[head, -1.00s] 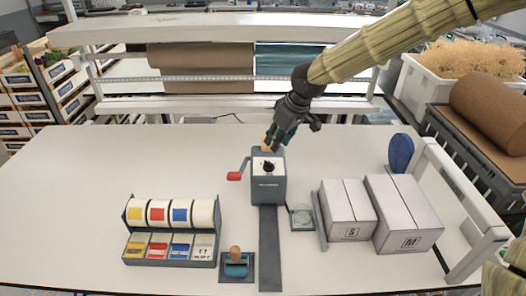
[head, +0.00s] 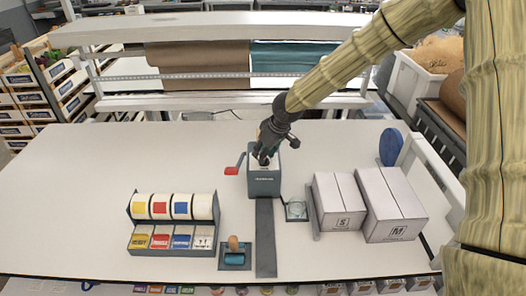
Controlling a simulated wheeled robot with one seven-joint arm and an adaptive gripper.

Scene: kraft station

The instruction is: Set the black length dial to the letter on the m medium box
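The grey dispenser (head: 264,187) stands near the middle of the white table, with a red-handled crank (head: 232,170) on its left side. The black length dial on its top face is mostly hidden by my gripper in the head view. My gripper (head: 263,160) points down right over the dial; I cannot tell whether its fingers touch it or how far they are apart. The medium box (head: 390,205), pale and marked M, stands at the right. The small box (head: 338,203), marked S, stands just left of it.
A dark strip (head: 265,240) runs from the dispenser to the table's front. A rack of coloured rolls (head: 174,207) stands at the left, a wooden-handled roller (head: 234,255) beside the strip. A small glass-like dish (head: 296,211) lies right of the dispenser. The table's left side is clear.

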